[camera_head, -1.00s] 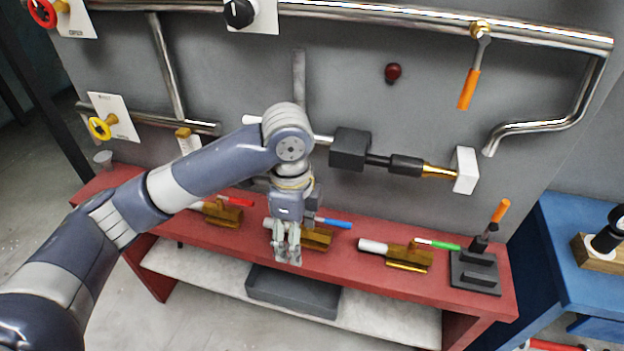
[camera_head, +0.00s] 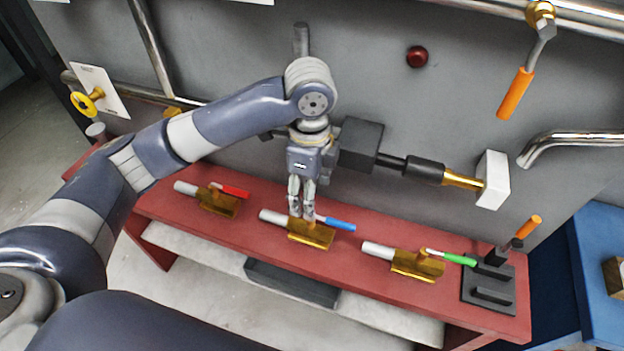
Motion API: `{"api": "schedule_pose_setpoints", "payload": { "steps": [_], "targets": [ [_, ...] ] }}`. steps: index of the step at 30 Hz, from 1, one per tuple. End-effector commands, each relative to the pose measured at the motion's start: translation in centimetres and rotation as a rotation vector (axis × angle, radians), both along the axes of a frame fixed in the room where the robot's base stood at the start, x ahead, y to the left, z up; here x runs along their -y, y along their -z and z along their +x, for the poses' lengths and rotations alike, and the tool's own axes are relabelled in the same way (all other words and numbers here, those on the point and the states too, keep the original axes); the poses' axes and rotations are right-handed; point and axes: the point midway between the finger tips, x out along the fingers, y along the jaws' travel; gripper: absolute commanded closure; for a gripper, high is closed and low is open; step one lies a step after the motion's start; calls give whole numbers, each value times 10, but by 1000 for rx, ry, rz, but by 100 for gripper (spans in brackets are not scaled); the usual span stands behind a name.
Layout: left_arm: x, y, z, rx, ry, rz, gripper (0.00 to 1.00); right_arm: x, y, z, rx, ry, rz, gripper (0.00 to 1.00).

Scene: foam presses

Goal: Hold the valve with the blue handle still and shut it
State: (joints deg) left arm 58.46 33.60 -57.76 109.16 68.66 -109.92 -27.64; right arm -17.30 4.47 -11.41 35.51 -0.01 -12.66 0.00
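The valve with the blue handle is the middle one of three on the red bench: a brass body (camera_head: 314,236) with a whitish pipe end (camera_head: 274,217) at its left. Its blue handle (camera_head: 340,225) points right, roughly in line with the body. My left gripper (camera_head: 302,215) points down, its fingertips at the left part of the brass body, by the pipe end. The fingers are close together with a narrow gap; whether they grip the valve cannot be told. They hide part of the valve's top. My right gripper is not in view.
The valve with the red handle (camera_head: 234,191) is to the left, the one with the green handle (camera_head: 459,259) to the right. A dark block (camera_head: 361,142) with a shaft juts from the wall near my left gripper. A black fixture (camera_head: 489,285) stands at the red bench's (camera_head: 347,277) right end.

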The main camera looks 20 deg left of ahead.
Motion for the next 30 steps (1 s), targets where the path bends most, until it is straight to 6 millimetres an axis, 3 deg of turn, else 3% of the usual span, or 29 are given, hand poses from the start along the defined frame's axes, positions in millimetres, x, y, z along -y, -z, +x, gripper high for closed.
{"api": "schedule_pose_setpoints", "payload": {
  "steps": [6,18,24,30],
  "targets": [
    [-1,43,-1,-5,-1,3,35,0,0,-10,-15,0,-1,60],
    [-1,116,-1,-2,-1,2,35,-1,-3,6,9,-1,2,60],
    [-1,135,0,0,0,1,35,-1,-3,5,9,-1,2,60],
    [0,140,0,1,1,1,35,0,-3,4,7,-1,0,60]
  ]
}}
